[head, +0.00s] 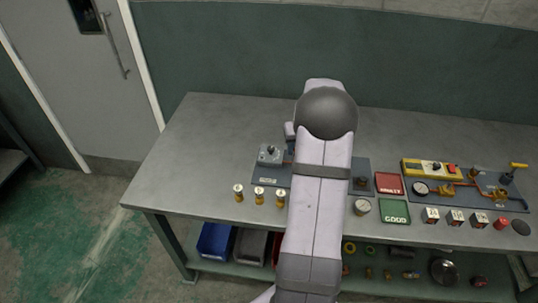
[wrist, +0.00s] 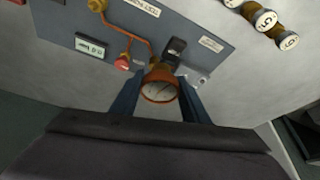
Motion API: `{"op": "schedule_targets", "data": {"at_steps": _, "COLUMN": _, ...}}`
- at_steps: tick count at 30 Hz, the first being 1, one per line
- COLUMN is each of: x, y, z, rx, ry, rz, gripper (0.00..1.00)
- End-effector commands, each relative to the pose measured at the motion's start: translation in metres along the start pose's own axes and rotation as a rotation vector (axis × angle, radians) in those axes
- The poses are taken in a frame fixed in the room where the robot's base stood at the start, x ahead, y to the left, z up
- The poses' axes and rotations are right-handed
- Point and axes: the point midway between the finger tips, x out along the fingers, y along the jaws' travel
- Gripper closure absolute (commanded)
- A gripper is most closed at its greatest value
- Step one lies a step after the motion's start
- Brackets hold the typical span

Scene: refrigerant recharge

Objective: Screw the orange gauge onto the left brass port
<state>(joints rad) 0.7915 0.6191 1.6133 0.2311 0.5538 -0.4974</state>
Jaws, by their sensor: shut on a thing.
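My gripper (wrist: 158,82) shows in the wrist view with its two blue fingers shut on the orange gauge (wrist: 159,88). The gauge's pale round dial faces the camera. It is held over the blue-grey panel (wrist: 205,22), close to the end of a copper pipe (wrist: 135,38). A brass fitting (wrist: 97,5) sits at the pipe's other end. The gauge hides what is behind it, so I cannot tell whether it touches or sits on the left brass port. In the head view my arm hides the gripper, the orange gauge and much of the panel (head: 262,172).
A red knob (wrist: 122,62), a small display (wrist: 90,47) and a black switch (wrist: 175,48) are near the gauge. Several brass cylinders (head: 259,195) stand left of my arm. A loose gauge (head: 362,207), red tray (head: 389,183) and green tray (head: 394,211) are to its right.

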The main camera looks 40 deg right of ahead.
Motion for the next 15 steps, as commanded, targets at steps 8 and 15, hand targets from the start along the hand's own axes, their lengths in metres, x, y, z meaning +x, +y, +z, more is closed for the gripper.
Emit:
{"op": "schedule_targets", "data": {"at_steps": 8, "x": -0.005, "y": 0.082, "z": 0.026, "rx": 0.031, "ry": 0.000, "rz": 0.008, "gripper": 0.80}}
{"op": "schedule_targets", "data": {"at_steps": 15, "x": -0.007, "y": 0.120, "z": 0.050, "rx": 0.027, "ry": 0.005, "rz": 0.010, "gripper": 0.80}}
